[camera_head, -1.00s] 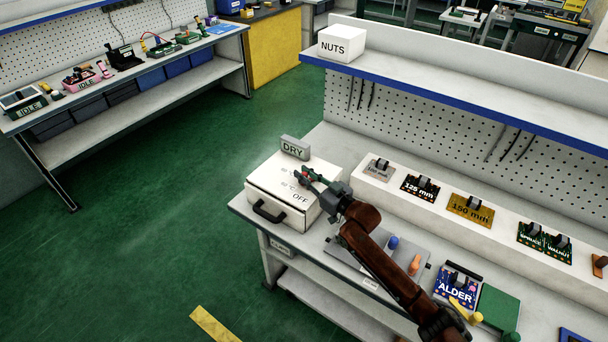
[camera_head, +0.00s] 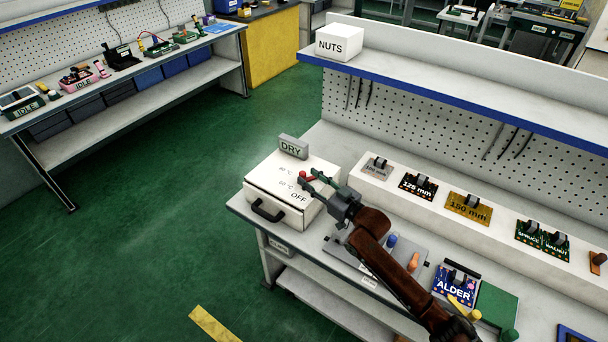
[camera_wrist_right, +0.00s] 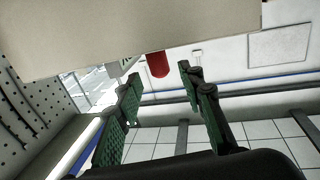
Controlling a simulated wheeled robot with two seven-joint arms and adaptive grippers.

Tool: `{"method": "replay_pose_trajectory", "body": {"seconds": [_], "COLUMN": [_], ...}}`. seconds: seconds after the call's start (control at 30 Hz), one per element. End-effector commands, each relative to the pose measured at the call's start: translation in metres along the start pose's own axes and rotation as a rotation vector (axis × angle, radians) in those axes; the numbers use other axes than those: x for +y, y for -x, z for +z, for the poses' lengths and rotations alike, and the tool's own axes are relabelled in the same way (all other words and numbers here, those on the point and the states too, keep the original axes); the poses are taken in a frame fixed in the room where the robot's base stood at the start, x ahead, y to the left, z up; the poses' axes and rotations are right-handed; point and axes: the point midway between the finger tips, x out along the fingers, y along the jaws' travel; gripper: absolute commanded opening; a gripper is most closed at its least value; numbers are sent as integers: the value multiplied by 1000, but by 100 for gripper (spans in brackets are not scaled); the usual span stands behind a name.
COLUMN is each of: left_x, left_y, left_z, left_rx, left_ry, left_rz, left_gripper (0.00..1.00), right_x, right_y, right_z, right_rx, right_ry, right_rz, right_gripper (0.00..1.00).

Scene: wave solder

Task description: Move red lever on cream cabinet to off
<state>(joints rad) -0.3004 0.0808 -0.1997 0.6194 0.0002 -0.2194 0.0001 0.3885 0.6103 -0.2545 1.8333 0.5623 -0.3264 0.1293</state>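The cream cabinet (camera_head: 262,187) sits on the left end of the workbench, with a black handle on its front. Its top carries temperature markings and the word OFF. The red lever (camera_head: 303,176) is on the cabinet top, above and slightly right of OFF. My right gripper (camera_head: 311,179) has green fingers and reaches in from the right at the lever. In the right wrist view, the red lever (camera_wrist_right: 158,64) shows near and between the tips of the spread fingers (camera_wrist_right: 160,76). No firm contact is visible. My left gripper is not in view.
A grey DRY sign (camera_head: 293,147) stands at the cabinet's back edge. A raised white ledge (camera_head: 365,163) with labelled parts runs along the bench to the right. A grey plate with blue and orange knobs lies below my right arm.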

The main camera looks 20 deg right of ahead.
Motion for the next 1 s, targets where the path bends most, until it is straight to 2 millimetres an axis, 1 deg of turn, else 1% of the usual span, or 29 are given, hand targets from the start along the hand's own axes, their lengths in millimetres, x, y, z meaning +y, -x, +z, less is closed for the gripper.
{"method": "replay_pose_trajectory", "body": {"seconds": [0.03, 0.2, 0.3, 0.4, 0.57, 0.87, 0.97, 1.0], "left_x": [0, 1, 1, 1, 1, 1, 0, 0], "left_y": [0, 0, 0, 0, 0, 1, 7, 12], "left_z": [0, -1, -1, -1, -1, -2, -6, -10], "left_rx": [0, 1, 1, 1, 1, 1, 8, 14], "left_ry": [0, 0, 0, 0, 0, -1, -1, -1], "left_rz": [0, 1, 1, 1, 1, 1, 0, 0], "left_gripper": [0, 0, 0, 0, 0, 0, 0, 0], "right_x": [0, 0, 0, 0, 0, -1, -5, -8], "right_y": [13, 48, 63, 74, 81, 82, 89, 95], "right_z": [2, 1, 2, 0, 0, 0, 8, 14], "right_rx": [-3, -3, -3, -1, 0, -3, -37, -65], "right_ry": [1, 1, 1, 1, 0, -1, -3, -3], "right_rz": [1, 0, 0, 0, -1, 0, 10, 18], "right_gripper": [36, 36, 36, 36, 36, 36, 36, 36]}}
